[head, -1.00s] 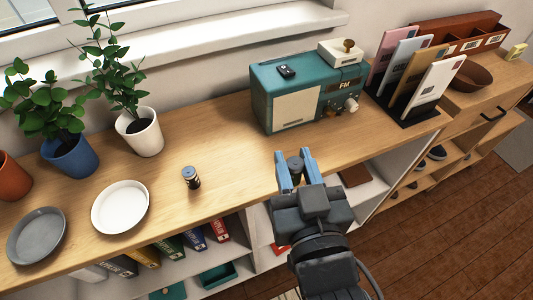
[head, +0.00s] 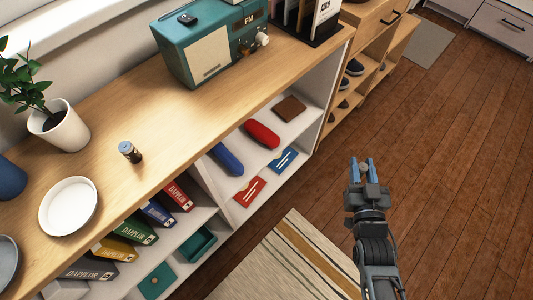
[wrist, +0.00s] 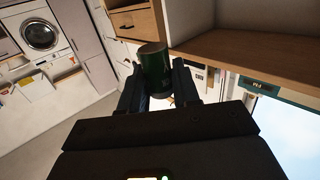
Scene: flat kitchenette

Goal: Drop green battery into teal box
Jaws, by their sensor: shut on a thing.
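My gripper (head: 362,168) is shut on the green battery, out over the wooden floor to the right of the shelf unit. In the wrist view the green battery (wrist: 153,68) is a dark green cylinder between the two fingers. In the head view it is hard to make out. The open teal box (head: 197,244) sits in the lower shelf compartment, below and left of my gripper. It looks empty. A flat teal piece with a small knob, perhaps its lid (head: 157,281), lies beside it.
Another battery (head: 130,152) stands on the counter near a white plate (head: 69,206). Several binders (head: 138,230) stand behind the teal box. A neighbouring compartment holds a red case (head: 262,134), a blue case and cards. A striped rug (head: 290,262) lies in front. The floor at right is clear.

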